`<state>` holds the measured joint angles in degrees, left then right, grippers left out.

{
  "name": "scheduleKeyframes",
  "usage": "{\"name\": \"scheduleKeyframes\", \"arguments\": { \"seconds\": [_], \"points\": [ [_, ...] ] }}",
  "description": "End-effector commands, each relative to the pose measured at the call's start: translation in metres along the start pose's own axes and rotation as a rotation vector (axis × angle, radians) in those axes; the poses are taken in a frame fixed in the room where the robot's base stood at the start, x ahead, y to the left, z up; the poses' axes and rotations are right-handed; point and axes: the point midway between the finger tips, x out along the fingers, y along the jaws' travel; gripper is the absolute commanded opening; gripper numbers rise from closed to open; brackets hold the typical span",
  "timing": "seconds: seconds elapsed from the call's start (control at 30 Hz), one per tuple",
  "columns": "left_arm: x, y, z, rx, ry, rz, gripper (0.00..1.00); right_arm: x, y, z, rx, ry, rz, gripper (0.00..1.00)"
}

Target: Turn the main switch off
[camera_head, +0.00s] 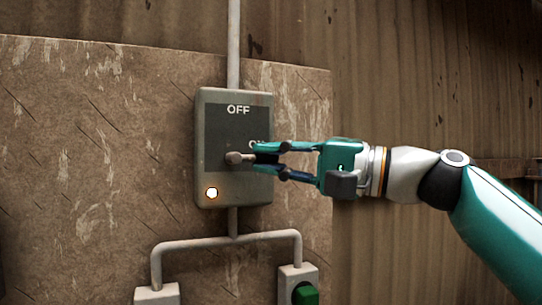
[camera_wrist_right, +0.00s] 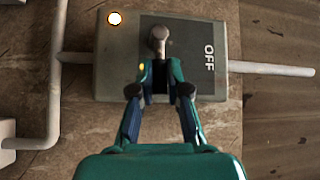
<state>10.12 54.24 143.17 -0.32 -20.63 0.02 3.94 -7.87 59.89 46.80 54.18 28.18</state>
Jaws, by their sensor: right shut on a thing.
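The main switch box (camera_head: 207,135) is grey and fixed to a brown wall panel. Its dark plate reads OFF at the top, with the ON label partly hidden behind my right gripper. The switch lever (camera_head: 236,157) has a round knob and sits low on the plate, beside ON. A lamp (camera_head: 212,193) is lit at the box's lower left. My right gripper (camera_head: 264,157) comes from the right and is shut on the lever. In the right wrist view the knob (camera_wrist_right: 158,36) shows just beyond the fingertips (camera_wrist_right: 160,76). My left gripper is not in view.
A conduit (camera_head: 233,45) runs up from the box, and another (camera_head: 200,243) branches below to two small boxes. The right one (camera_head: 298,272) carries a green part (camera_head: 305,294). Corrugated wall (camera_head: 420,80) lies to the right. The panel left of the box is clear.

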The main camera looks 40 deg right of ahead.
Motion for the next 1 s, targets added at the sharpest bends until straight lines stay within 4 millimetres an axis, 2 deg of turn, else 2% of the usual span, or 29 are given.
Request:
{"name": "scheduleKeyframes", "arguments": {
  "seconds": [0.27, 0.8, 1.0],
  "points": [
    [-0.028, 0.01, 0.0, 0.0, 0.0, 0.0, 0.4, 0.003, -0.009, -0.001, -0.069, -0.026, 0.077, 0.0],
    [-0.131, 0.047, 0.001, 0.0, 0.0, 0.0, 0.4, 0.012, -0.037, 0.002, -0.402, -0.128, 0.408, 0.0],
    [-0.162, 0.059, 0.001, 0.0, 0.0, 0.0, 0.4, 0.018, -0.042, 0.006, -0.535, -0.166, 0.537, 0.0]
  ]
}}
